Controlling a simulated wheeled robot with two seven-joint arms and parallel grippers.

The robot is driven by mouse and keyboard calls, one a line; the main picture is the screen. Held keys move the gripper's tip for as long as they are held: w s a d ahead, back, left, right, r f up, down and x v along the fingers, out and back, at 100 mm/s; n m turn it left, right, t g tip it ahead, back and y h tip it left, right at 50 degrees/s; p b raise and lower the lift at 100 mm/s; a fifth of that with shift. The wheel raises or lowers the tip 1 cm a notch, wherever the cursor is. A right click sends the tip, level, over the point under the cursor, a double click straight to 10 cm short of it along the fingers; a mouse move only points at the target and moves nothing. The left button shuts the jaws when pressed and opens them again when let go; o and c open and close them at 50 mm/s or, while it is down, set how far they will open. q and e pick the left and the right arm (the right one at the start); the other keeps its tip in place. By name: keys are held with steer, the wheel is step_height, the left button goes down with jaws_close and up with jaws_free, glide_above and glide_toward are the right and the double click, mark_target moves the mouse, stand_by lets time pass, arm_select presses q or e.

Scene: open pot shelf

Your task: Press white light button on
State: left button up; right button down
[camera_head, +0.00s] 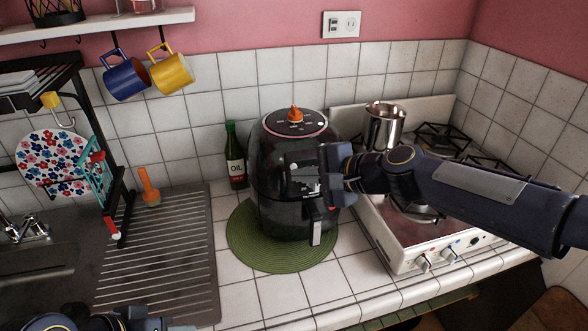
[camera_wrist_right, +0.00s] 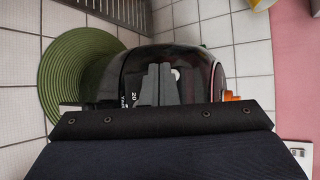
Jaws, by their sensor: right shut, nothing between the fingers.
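A black air fryer (camera_head: 283,222) stands upright on a round green mat (camera_head: 242,243), and it also shows in the wrist view (camera_wrist_right: 204,84). A small white round button (camera_wrist_right: 176,74) shows on the fryer's front in the wrist view, just right of my fingertips. My right gripper (camera_head: 297,177) is in front of the upper front of the fryer; its grey fingers (camera_wrist_right: 152,86) are together and empty. I cannot tell if they touch the fryer. The gripper hides part of the front panel. Only part of my left arm shows at the bottom left, without its fingers.
An oil bottle (camera_head: 235,158) stands left behind the fryer. A stove (camera_head: 385,238) with a metal pot (camera_head: 384,126) is on the right. An orange figure (camera_head: 295,114) sits on the fryer's top. A ribbed drainboard (camera_head: 160,245) and sink lie left.

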steer(key=shift+s, duration=0.2)
steer(key=s+d+b, duration=0.2)
steer(key=s+b, duration=0.1)
steer(key=s, duration=0.2)
steer(key=shift+s, duration=0.4)
steer(key=s+d+f+n+h, duration=0.3)
steer(key=s+d+f+n, duration=0.1)
steer(key=s+d+f, duration=0.3)
steer(key=s+d+f+n+g+h, duration=0.1)
steer(key=s+d+f+n+h, duration=0.3)
steer(key=s+d+f, duration=0.3)
steer(key=s+d, duration=0.4)
steer(key=s, duration=0.3)
steer(key=shift+d+f+n, duration=0.2)
steer(key=shift+d+n, duration=0.1)
